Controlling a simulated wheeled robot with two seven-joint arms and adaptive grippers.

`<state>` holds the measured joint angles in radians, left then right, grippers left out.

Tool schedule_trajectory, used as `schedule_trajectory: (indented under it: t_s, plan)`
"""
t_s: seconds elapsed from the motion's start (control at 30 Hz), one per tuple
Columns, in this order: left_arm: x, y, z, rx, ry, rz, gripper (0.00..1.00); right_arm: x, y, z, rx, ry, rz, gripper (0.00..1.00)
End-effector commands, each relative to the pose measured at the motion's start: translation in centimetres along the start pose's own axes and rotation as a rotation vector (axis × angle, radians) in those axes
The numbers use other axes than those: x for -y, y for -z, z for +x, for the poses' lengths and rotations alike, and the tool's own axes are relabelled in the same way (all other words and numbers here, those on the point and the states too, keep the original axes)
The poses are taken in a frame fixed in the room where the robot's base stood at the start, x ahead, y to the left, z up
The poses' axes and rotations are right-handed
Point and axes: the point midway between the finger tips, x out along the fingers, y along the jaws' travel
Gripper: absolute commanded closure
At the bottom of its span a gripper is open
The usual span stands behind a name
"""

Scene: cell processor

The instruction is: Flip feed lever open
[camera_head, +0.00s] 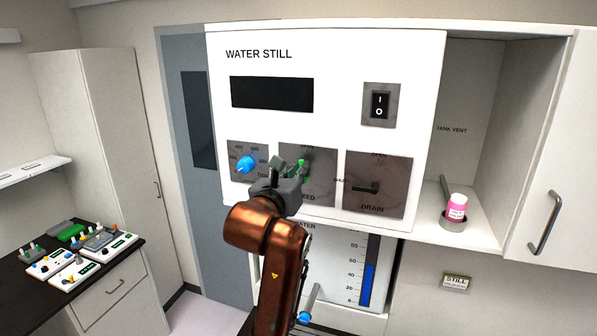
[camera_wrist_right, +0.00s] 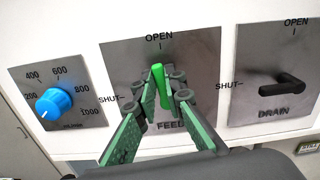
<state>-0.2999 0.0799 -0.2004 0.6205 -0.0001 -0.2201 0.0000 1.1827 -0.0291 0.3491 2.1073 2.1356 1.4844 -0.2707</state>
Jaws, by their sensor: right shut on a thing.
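The feed lever (camera_wrist_right: 160,84) is green and sits on the metal FEED plate (camera_wrist_right: 203,50), with OPEN marked at the top and SHUT at the left. The lever's upper end points up toward the OPEN mark, close to upright. In the head view the lever (camera_head: 302,169) shows just above my gripper. My right gripper (camera_wrist_right: 165,95) is at the lever with one finger on each side, shut on it. In the head view my right gripper (camera_head: 290,180) covers much of the FEED plate. The lever's lower part is hidden between the fingers. My left gripper is out of view.
The blue dial (camera_wrist_right: 54,103) is left of the FEED plate. The black drain lever (camera_wrist_right: 283,85) is to the right, pointing sideways. A power switch (camera_head: 379,105) is above. A pink bottle (camera_head: 457,205) stands in the open cabinet at right.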

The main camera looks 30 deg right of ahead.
Motion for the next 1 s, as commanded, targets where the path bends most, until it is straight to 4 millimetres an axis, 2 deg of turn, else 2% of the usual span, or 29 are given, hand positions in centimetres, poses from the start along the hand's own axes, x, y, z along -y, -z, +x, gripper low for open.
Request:
schedule_trajectory:
  t_s: [0.2,0.5,0.53,0.73,1.0]
  plan:
    - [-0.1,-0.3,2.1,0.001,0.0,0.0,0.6,0.4,0.3,-0.1,0.002,-0.001,0.129,1.0]
    - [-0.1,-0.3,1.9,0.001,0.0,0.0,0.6,0.5,0.1,0.0,0.001,0.0,0.143,1.0]
    - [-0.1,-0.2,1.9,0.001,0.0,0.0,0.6,0.5,0.1,0.0,0.001,0.0,0.143,0.88]
    - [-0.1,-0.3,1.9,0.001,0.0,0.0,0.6,0.5,0.0,0.0,0.001,0.0,0.143,0.74]
    - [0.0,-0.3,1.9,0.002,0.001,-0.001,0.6,0.5,0.0,0.0,0.001,0.0,0.142,0.72]
